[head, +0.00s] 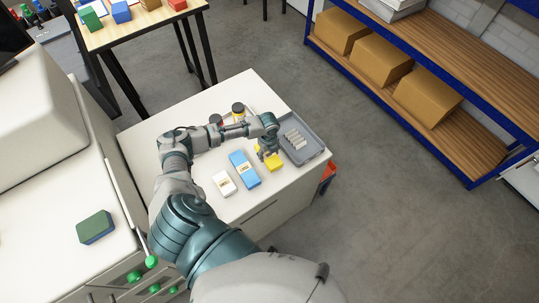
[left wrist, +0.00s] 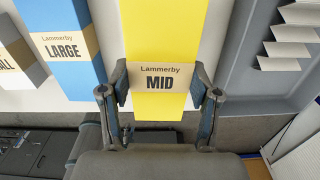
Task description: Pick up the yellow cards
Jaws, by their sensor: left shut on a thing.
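The yellow cards (head: 274,162) are a yellow pack on the white cabinet top, with a tan band that reads "Lammerby MID" in the left wrist view (left wrist: 160,40). My left gripper (head: 264,155) comes down over the pack in the head view. In the left wrist view my left gripper (left wrist: 160,92) has one finger on each side of the pack at the band, shut on it. I cannot tell whether the pack is lifted off the surface. My right gripper is in neither view.
A blue pack (head: 244,169) marked LARGE and a white pack (head: 224,183) lie to the left. A grey tray (head: 318,149) with pale ridged pieces is close on the right. Dark-lidded jars (head: 238,108) stand behind my arm.

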